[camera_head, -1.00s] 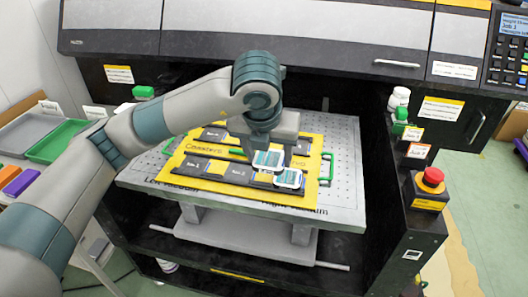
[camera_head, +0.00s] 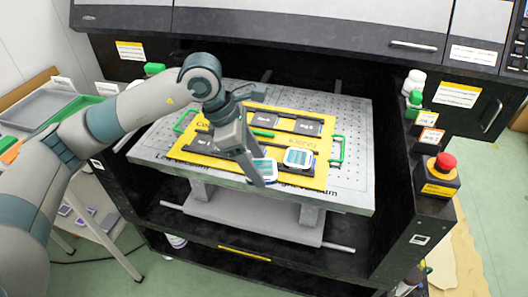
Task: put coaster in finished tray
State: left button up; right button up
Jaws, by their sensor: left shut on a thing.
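My left gripper (camera_head: 255,168) is shut on a white-edged coaster with a teal print (camera_head: 265,170). The gripper hides part of this coaster, which shows over the front edge of the yellow jig (camera_head: 316,180). A second coaster (camera_head: 298,157) lies in the right part of the jig's front row. Two shallow trays stand at the far left, a grey tray (camera_head: 40,110) and a green tray (camera_head: 84,104). Their labels are too small to read, so I cannot tell which is the finished tray. My right gripper is not in view.
The jig lies on a perforated grey printer bed (camera_head: 352,120). Green handles (camera_head: 337,151) stand at its sides. The printer cover (camera_head: 290,25) overhangs the back. A red stop button (camera_head: 446,161) and small bottles (camera_head: 415,82) are on the right. My left arm crosses in front of the trays.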

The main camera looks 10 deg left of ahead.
pick_arm(q)
jog(key=m, duration=0.1)
jog(key=s+a+f+m+g, duration=0.1)
jog(key=m, duration=0.1)
jog(key=s+a+f+m+g+y, duration=0.2)
jog(key=s+m, duration=0.1)
jog(key=m, duration=0.6)
jog(key=s+a+f+m+g+y, duration=0.2)
jog(key=s+a+m, duration=0.1)
jog(key=m, duration=0.6)
jog(key=shift+s+a+g, duration=0.25)
jog(key=shift+s+g, duration=0.15)
jog(key=shift+s, duration=0.25)
